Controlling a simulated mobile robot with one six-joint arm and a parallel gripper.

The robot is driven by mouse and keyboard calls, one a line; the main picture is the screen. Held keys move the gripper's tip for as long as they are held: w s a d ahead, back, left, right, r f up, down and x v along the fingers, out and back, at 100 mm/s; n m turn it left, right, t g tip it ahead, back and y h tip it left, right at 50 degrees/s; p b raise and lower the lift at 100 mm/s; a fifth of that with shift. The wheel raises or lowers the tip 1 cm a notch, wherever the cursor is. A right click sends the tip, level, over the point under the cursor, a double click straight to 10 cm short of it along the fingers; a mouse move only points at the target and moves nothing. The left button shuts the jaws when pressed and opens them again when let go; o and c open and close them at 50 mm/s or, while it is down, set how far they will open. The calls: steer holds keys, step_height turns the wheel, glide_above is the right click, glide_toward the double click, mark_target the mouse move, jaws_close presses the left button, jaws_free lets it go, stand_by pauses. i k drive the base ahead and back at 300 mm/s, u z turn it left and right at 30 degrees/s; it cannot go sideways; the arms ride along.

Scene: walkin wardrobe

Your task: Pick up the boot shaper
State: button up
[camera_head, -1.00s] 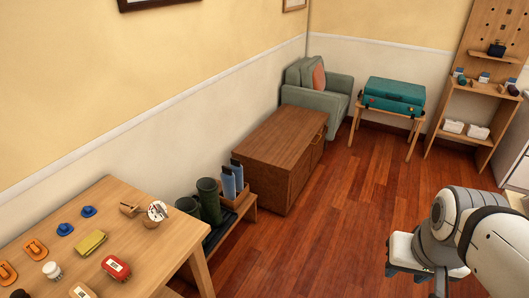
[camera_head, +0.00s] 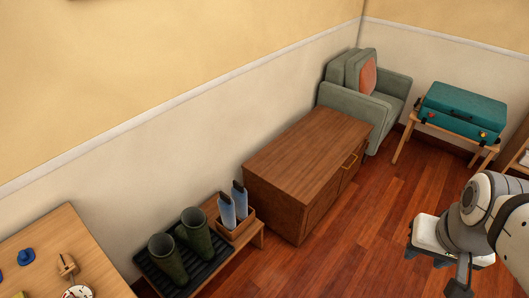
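Two light blue boot shapers with dark tops stand upright in a small wooden box (camera_head: 237,228) on a low wooden bench. One boot shaper (camera_head: 227,211) is at the left and the other boot shaper (camera_head: 240,200) is at the right. A pair of dark green boots (camera_head: 168,257) stands beside them on a black ribbed tray (camera_head: 208,268). Part of my arm shows at the right edge, with my gripper (camera_head: 455,290) pointing down at the lower right, cut by the frame. It is far from the shapers, and its fingers cannot be made out.
A brown wooden cabinet (camera_head: 305,165) stands right behind the bench (camera_head: 262,236). A table (camera_head: 60,235) with small items is at the lower left. A green armchair (camera_head: 385,100) and a teal suitcase (camera_head: 460,110) on a stand are at the back. The red wooden floor between is clear.

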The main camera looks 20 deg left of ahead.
mark_target(226, 204)
steer(key=u, duration=0.6)
steer(key=i, duration=1.2)
steer(key=u, duration=1.15)
steer(key=i, duration=0.5)
steer(key=u, duration=0.2)
steer(key=k, duration=0.85)
steer(key=u, duration=0.15)
steer(key=i, duration=0.85)
